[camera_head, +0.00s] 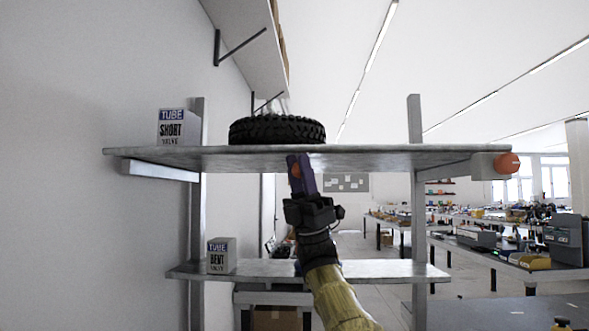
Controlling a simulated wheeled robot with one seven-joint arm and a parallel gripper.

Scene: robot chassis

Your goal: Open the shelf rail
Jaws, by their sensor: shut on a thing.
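The upper shelf (370,158) is a grey board across the middle of the view, with a pale rail (160,170) under its left end. A pale block (484,166) with a round orange knob (507,163) sits at its right end. My gripper (301,172) is raised to the shelf's front edge near the middle, below the tire. It is shut on an orange piece (296,170), of which only a small patch shows between the dark purple fingers. Whether this piece is joined to the rail cannot be told.
A black tire (277,129) and a SHORT tube box (178,127) stand on the upper shelf. A BENT tube box (221,255) stands on the lower shelf (380,270). Grey posts (416,220) hold both shelves. A wall is at left; workbenches stand far right.

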